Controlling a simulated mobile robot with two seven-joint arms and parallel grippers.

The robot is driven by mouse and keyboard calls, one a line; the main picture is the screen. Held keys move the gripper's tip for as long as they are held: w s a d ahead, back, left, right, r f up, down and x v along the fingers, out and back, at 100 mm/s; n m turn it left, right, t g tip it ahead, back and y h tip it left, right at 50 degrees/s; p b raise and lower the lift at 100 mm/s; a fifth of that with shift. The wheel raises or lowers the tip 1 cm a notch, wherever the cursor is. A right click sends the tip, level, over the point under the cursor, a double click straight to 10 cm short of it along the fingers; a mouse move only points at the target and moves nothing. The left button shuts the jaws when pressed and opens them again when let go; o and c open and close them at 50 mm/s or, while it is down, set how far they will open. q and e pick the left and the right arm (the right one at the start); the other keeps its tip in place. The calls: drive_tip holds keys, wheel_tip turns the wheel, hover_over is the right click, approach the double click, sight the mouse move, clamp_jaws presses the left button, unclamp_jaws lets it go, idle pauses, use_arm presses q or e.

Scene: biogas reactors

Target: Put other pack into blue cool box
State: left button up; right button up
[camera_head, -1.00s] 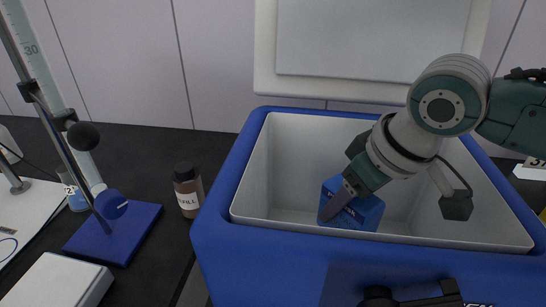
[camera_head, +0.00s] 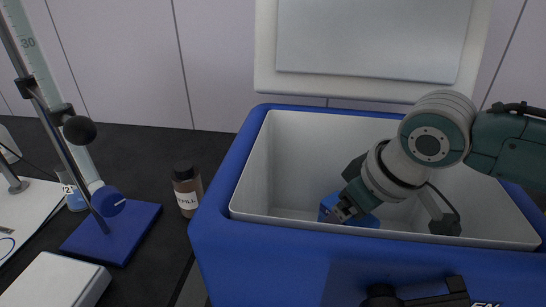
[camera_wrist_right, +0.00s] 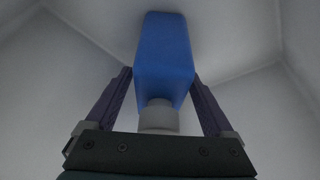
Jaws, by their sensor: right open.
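The blue cool box (camera_head: 270,262) stands open with a white inside. A blue pack (camera_head: 358,219) is low inside it, partly hidden by the front rim and my right gripper (camera_head: 343,211). In the right wrist view the blue pack (camera_wrist_right: 164,45) lies between and beyond the fingertips, its pale neck (camera_wrist_right: 158,117) towards the gripper. The right fingers are spread open on either side of it. I cannot tell whether the pack touches the box floor. Only one pack shows. My left gripper is not in view.
The box's raised lid (camera_head: 365,90) stands behind it. A brown bottle (camera_head: 187,190) is on the dark bench left of the box. Farther left are a stand with a blue base (camera_head: 115,235) and a white case (camera_head: 55,283). The box walls closely surround my right gripper.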

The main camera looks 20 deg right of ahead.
drive_tip(key=shift+r, duration=0.35)
drive_tip(key=p+v, duration=0.3)
drive_tip(key=v, duration=0.7)
drive_tip(key=shift+s+r, duration=0.25)
drive_tip(key=shift+r, duration=0.05)
drive_tip(key=shift+s+d+r, duration=0.1)
drive_tip(key=shift+s+r, duration=0.1)
drive_tip(key=shift+r, duration=0.25)
drive_tip(key=shift+c, duration=0.2)
